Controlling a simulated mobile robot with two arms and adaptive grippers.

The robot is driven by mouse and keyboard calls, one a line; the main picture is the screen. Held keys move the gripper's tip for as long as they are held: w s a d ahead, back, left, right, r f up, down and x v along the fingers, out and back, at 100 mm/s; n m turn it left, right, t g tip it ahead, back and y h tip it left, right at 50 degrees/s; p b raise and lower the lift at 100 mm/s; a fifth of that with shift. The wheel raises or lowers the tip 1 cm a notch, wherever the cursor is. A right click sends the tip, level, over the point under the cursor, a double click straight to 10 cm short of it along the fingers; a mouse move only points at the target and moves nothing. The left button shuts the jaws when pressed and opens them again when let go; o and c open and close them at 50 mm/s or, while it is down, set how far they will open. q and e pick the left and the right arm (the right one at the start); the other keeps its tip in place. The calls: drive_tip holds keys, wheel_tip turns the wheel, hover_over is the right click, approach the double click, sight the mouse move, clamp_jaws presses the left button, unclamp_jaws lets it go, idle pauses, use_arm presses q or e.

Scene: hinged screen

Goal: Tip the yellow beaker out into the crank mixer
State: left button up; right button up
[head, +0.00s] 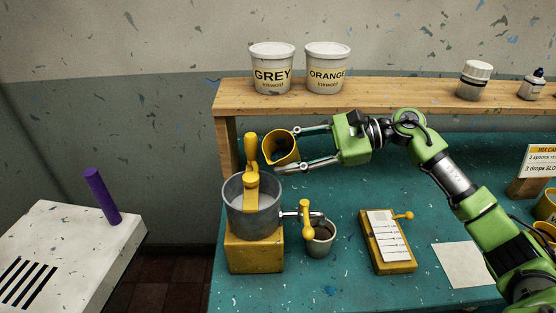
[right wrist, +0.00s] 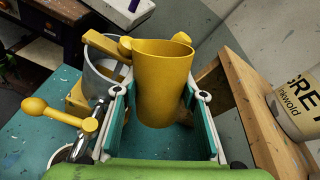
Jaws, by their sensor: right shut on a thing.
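The yellow beaker (head: 280,149) is held in the air beside the upper part of the crank mixer, on its upper right in the head view. My right gripper (head: 290,151) is shut on it, with one finger on each side. In the right wrist view, the beaker (right wrist: 162,88) stands between the two fingers and its inside is mostly hidden. I cannot tell how far it is tilted. The crank mixer (head: 252,222) has a grey metal bowl, a yellow base and a yellow top handle. Its bowl (right wrist: 101,82) shows behind the beaker. My left gripper is not in view.
A grey cup (head: 320,241) stands under the mixer's side tap with a yellow handle (head: 306,222). A yellow block with a scale (head: 388,250) lies to the right. Tubs marked grey (head: 273,72) and orange (head: 327,72) stand on the wooden shelf (head: 400,91) behind.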

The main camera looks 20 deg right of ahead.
drive_tip(key=shift+f+b, duration=0.2)
drive_tip(key=shift+b, duration=0.25)
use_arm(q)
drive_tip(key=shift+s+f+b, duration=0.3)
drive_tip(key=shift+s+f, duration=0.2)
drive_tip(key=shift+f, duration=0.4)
use_arm(e)
drive_tip(key=shift+d+f+n+h, duration=0.1)
drive_tip(key=shift+n+h, duration=0.2)
drive_tip(key=shift+n, duration=0.1)
use_arm(q)
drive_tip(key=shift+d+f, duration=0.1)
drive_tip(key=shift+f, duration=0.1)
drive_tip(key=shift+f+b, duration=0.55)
drive_tip(key=shift+b, duration=0.25)
use_arm(e)
drive_tip(key=shift+r+n+t+h, duration=0.4)
drive_tip(key=shift+r+n, duration=0.1)
drive_tip(key=shift+n, duration=0.1)
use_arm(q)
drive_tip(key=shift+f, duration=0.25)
use_arm(e)
drive_tip(key=shift+r, duration=0.15)
drive_tip(key=shift+n+h+b, duration=0.3)
drive_tip(key=shift+b, duration=0.05)
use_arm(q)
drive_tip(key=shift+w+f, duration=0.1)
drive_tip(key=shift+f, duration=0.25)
use_arm(e)
drive_tip(key=shift+r, duration=0.35)
